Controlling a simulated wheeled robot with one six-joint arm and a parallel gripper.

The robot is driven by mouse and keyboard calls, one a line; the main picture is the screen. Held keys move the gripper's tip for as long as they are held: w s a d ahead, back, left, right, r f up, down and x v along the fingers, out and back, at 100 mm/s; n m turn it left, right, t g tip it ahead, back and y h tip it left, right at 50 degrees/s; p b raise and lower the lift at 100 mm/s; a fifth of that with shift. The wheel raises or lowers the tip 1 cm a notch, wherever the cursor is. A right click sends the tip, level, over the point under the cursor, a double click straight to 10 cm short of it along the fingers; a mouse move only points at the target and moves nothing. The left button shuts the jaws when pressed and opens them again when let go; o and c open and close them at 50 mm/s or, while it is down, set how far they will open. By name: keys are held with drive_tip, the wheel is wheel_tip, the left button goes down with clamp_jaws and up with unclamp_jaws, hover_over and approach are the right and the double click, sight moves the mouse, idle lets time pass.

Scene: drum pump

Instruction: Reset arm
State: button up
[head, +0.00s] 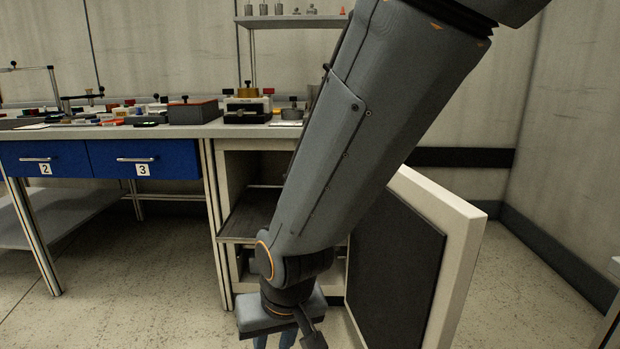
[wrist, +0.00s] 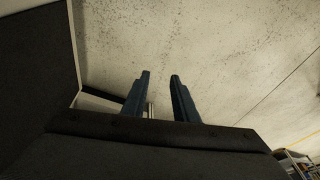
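My arm reaches down across the middle of the head view, in front of the cabinet. My gripper (head: 274,341) is at the bottom edge there, in front of the cabinet opening and left of the open door, with its fingertips cut off by the frame. In the wrist view, the two blue-grey fingers of my gripper (wrist: 160,76) stand apart, with bare floor showing between their tips. Nothing is held. A small shiny metal piece (wrist: 150,109) shows between the finger bases; I cannot tell what it belongs to.
The white cabinet door (head: 462,250) with a dark inner panel stands open close to my arm's right. The cabinet shelf (head: 250,212) is partly hidden. Blue drawers (head: 143,160) and a cluttered worktop (head: 215,128) are left. Floor at the lower left (head: 140,290) is clear.

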drive_tip(key=s+d+r+n+g+h, duration=0.1)
drive_tip(key=s+d, duration=0.1)
drive_tip(key=s, duration=0.3)
drive_tip(key=s+d+r+n+g, duration=0.1)
drive_tip(key=s+d+r+n, duration=0.15)
drive_tip(key=s, duration=0.25)
drive_tip(key=d+r+m+p, duration=0.4)
drive_tip(key=d+r+p, duration=0.6)
drive_tip(key=r+p, duration=0.3)
drive_tip(key=d+r+m+h+p, duration=0.1)
drive_tip(key=d+r+m+p, duration=0.3)
drive_tip(key=d+r+p, duration=0.7)
wheel_tip(320, 180, up, 2)
drive_tip(key=p, duration=0.4)
drive_tip(key=shift+d+r+p, duration=0.15)
drive_tip(key=shift+r+p, duration=0.05)
drive_tip(key=shift+p, duration=0.1)
